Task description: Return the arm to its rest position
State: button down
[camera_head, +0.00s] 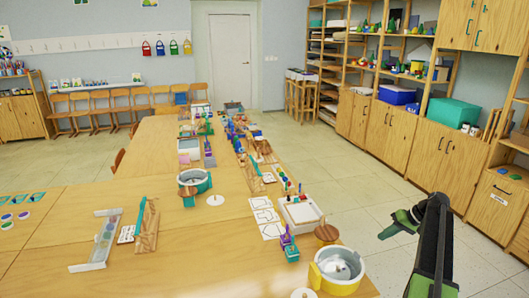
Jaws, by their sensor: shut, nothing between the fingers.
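My arm (432,255) rises from the bottom right of the head view, black and green, over the floor to the right of the table. My gripper (385,235) is at its end, green, pointing left. It is shut and empty. It is apart from the table edge and touches nothing that I can see.
Wooden cabinets (445,165) line the right wall. Floor (345,180) between them is clear.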

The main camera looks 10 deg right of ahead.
jog(key=w+a+n+g, duration=0.1)
jog(key=w+a, duration=0.2)
jog(key=a, duration=0.3)
jog(key=w+a+n, duration=0.1)
jog(key=w+a, duration=0.2)
jog(key=a, duration=0.4)
jog(key=s+a+f+n+g, duration=0.1)
jog(key=a+n, duration=0.1)
jog(key=a, duration=0.9)
jog(key=s+a+f+n+g, duration=0.1)
jog(key=s+a, duration=0.1)
jog(key=a, duration=0.9)
jog(key=s+a+f+g+h, duration=0.2)
jog(key=s+a+h, duration=0.2)
jog(key=s+a, duration=0.9)
jog(key=s+d, duration=0.1)
jog(key=d+m+h, duration=0.1)
jog(key=s+d+m, duration=0.1)
jog(key=shift+s+d+f+t+h, duration=0.25)
jog(key=shift+s+f+t+h, duration=0.05)
jog(key=shift+t+h, duration=0.1)
